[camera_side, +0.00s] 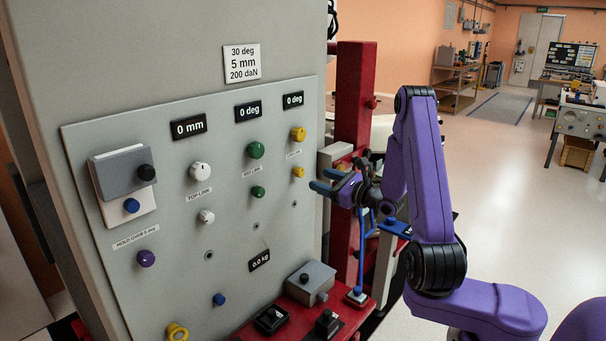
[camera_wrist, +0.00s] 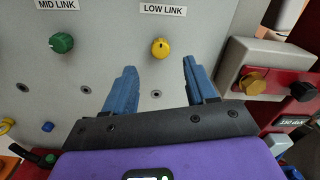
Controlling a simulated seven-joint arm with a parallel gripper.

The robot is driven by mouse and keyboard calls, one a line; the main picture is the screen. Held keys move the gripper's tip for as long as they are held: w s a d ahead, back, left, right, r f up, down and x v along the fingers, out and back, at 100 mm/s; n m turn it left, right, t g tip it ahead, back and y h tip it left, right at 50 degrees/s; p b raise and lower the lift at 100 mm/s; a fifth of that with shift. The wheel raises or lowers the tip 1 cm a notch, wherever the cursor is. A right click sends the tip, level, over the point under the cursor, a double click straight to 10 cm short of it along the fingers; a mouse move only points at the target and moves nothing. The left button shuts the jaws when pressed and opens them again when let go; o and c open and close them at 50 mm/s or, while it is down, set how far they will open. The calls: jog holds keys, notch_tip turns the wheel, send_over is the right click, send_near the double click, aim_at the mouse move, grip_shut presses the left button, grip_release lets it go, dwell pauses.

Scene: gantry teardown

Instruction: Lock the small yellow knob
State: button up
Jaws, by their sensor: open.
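The small yellow knob (camera_side: 298,171) sits on the grey panel below the larger yellow knob (camera_side: 298,134). In the wrist view the small yellow knob (camera_wrist: 160,48) is just under the LOW LINK label, with a dark mark on its face. My gripper (camera_side: 323,180) is open and empty, to the right of the small knob and apart from it. In the wrist view my gripper's blue fingers (camera_wrist: 159,66) point at the panel, with the knob between and slightly above their tips.
The small green knob (camera_wrist: 62,42) is left of the yellow one. A grey block with a brass-coloured knob (camera_wrist: 253,82) stands close on the right. Below are a red base (camera_side: 290,325) and a grey box (camera_side: 311,282). The panel around the small yellow knob is clear.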

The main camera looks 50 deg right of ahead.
aim_at(302, 172)
jog(key=w, duration=0.8)
grip_shut()
